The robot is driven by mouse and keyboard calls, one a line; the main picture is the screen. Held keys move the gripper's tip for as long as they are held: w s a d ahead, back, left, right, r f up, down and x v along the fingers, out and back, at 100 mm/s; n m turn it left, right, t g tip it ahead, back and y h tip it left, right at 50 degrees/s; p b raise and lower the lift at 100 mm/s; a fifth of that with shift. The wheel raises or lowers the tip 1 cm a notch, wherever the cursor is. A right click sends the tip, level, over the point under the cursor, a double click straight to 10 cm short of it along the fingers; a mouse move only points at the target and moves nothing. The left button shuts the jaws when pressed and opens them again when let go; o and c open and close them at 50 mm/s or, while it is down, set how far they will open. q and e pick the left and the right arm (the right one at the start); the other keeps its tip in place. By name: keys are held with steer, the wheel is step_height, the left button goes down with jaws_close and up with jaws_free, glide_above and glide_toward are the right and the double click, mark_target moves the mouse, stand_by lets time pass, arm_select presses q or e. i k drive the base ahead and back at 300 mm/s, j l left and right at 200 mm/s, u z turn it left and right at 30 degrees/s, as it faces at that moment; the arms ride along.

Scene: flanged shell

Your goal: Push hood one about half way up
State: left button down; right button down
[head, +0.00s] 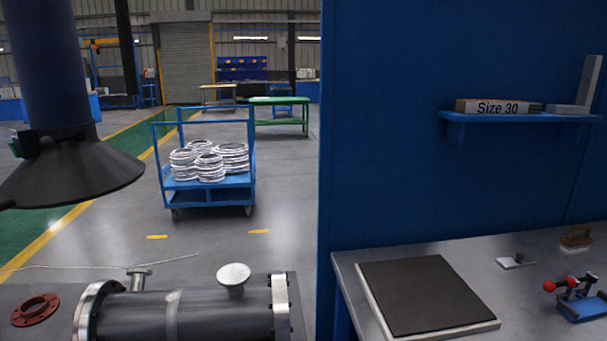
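A dark conical extraction hood (75,172) hangs from a thick dark blue duct (58,75) at the left of the head view. Small dark fittings sit where the cone meets the duct. The hood hangs to the upper left of a grey flanged shell (190,316), clearly apart from it. A thin dark piece shows at the hood's lower left rim, cut off by the picture's edge. No label shows on the hood. Neither of my grippers is in view.
A red flange ring (35,310) lies left of the shell. A blue trolley (207,190) with white coils stands behind on open floor. A blue wall (400,180) and a bench with a dark plate (424,294) fill the right.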

mark_target(70, 173)
steer(key=u, duration=1.75)
